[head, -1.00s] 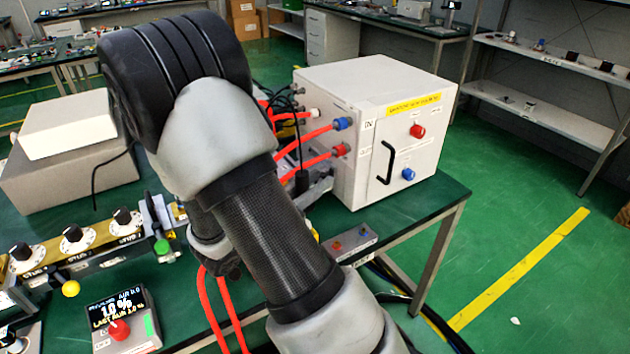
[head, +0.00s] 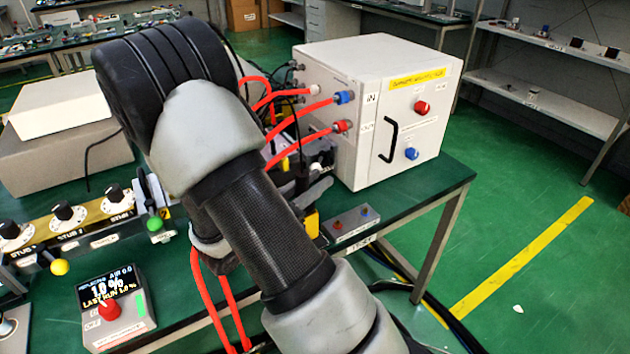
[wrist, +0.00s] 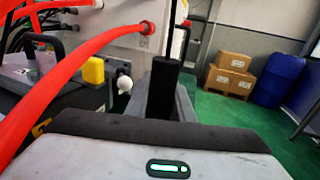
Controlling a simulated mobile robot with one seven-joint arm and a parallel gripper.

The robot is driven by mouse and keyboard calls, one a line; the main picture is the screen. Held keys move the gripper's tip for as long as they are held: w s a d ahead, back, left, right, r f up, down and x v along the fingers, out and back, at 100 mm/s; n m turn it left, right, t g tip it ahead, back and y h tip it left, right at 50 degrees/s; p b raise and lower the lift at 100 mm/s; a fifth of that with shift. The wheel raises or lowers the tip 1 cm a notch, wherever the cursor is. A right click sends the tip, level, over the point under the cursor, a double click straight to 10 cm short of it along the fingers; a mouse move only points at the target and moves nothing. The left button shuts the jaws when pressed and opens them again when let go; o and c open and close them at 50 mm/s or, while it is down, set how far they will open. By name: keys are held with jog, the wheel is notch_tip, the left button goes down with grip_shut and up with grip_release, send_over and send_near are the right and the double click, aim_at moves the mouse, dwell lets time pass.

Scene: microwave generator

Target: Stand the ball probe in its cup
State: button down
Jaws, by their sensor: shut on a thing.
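My gripper (wrist: 163,75) shows in the wrist view, with its pale body along the bottom edge. The probe's ball end cannot be made out for sure. A small white ball (wrist: 123,83) shows just left of the fingers, beside a yellow block (wrist: 93,70); I cannot tell whether it belongs to the probe. The cup cannot be picked out in either view.
The white cabinet (head: 325,80) stands on the bench right of my arm, with red hoses (head: 300,112) in its side. A small button box (head: 351,222) sits near the bench edge. A display box (head: 112,315) and a row of knobs (head: 62,212) are at left.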

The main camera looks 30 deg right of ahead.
jog(key=c, duration=1.5)
grip_release()
jog(key=shift+o, duration=0.2)
